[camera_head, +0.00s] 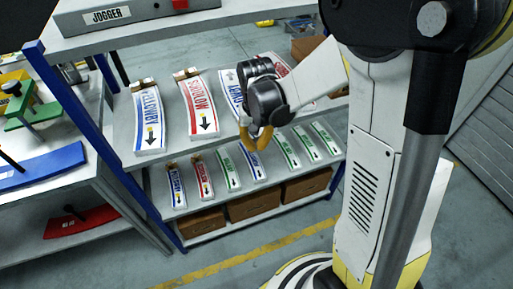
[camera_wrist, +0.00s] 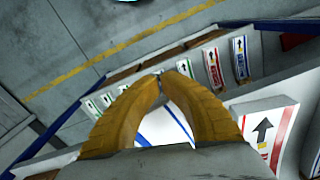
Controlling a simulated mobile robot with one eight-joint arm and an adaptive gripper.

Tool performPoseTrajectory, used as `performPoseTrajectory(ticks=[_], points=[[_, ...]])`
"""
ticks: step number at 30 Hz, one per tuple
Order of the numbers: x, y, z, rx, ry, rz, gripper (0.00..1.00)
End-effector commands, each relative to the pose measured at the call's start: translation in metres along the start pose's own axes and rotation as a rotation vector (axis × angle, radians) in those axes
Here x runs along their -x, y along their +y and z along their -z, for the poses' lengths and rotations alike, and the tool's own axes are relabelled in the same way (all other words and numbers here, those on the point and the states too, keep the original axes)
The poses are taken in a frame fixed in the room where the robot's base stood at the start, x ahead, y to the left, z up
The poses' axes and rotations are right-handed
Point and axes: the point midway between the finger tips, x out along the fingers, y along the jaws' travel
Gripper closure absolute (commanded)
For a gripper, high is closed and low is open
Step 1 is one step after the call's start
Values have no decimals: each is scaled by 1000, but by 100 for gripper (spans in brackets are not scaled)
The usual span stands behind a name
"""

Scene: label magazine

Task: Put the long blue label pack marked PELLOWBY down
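A long white label pack with blue edges and blue lettering (camera_head: 232,93) is at the upper shelf, partly behind my gripper. Its lettering is too covered to read as PELLOWBY. My gripper (camera_head: 255,141) is at the near end of this pack, by the shelf's front edge. In the wrist view the yellow fingertips (camera_wrist: 164,80) nearly meet, with a narrow gap. The blue-edged pack (camera_wrist: 163,128) shows between and below the fingers. I cannot tell whether they grip it or whether it touches the shelf. Another long blue-lettered pack (camera_head: 149,112) lies at the shelf's left.
A long red-lettered pack (camera_head: 199,101) lies between the two blue ones. The lower shelf holds several small packs, such as a green one (camera_head: 228,171), above brown boxes (camera_head: 254,203). A blue post (camera_head: 82,123) stands at left. A side bench holds a blue curved piece (camera_head: 45,166).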

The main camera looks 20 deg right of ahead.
Motion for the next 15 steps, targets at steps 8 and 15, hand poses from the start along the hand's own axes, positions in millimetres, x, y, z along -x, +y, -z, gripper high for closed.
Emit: performPoseTrajectory(ticks=[8,15], points=[[0,0,12,0,0,0,100],[0,0,61,-2,1,0,100]])
